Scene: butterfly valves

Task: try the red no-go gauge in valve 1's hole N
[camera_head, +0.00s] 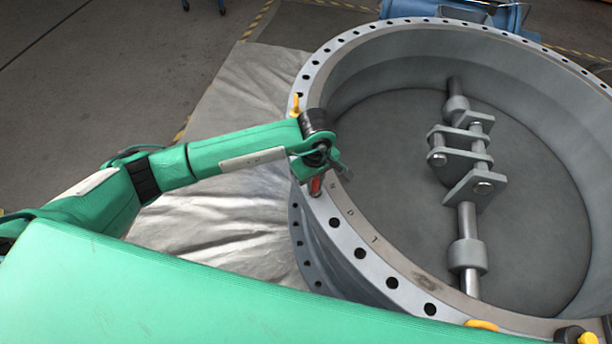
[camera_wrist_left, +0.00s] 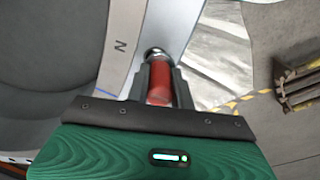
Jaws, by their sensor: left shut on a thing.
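Valve 1 (camera_head: 345,240) is a large grey ring with a flange full of bolt holes and letters along its inner edge. My left gripper (camera_head: 322,172) is over the flange's left side, shut on the red gauge (camera_head: 315,186). In the left wrist view the red gauge (camera_wrist_left: 159,82) sits between the fingers, its metal end (camera_wrist_left: 155,53) at the flange (camera_wrist_left: 168,25). The letter N (camera_wrist_left: 120,46) is on the surface just beside that end. I cannot tell whether the end is in the hole or only on it. My right gripper is not in view.
A yellow piece (camera_head: 295,104) stands on the flange beyond my left gripper. Another yellow piece (camera_head: 481,325) lies at the front rim. The valve's disc (camera_head: 390,150) and hinged shaft (camera_head: 468,220) fill the ring. A silver sheet (camera_head: 225,215) covers the floor at left.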

